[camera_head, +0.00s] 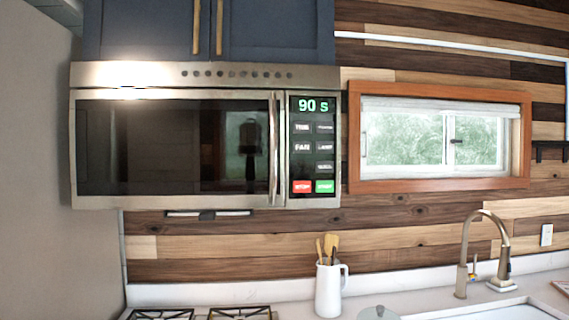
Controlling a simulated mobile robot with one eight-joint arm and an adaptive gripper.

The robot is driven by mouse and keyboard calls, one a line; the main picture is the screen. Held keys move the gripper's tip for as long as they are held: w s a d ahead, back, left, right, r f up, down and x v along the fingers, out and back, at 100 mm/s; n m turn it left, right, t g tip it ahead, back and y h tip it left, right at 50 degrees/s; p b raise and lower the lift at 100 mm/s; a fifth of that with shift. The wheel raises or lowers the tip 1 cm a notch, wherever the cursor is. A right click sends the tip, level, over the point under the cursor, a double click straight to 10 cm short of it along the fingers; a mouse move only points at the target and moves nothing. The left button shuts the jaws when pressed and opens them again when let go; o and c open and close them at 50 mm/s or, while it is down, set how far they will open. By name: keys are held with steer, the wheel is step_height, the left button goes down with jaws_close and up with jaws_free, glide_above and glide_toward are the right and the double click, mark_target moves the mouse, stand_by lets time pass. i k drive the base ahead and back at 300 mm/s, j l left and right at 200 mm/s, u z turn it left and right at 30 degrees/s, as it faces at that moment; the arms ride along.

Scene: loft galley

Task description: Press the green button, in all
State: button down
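The green button (325,186) is at the lower right of the control panel (313,140) on the microwave (180,140). A red button (302,186) sits directly to its left. The display (313,105) above reads "90 S" in green. The microwave door is shut, with a vertical handle (273,148) just left of the panel. My gripper is not in view.
Dark blue cabinets (275,28) hang above the microwave. Below are a gas stovetop (200,314), a white pitcher with wooden utensils (328,290), and a sink with a tall faucet (468,250). The space right in front of the panel looks clear.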

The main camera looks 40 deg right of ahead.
mark_target(321, 186)
steer(key=z, duration=1.25)
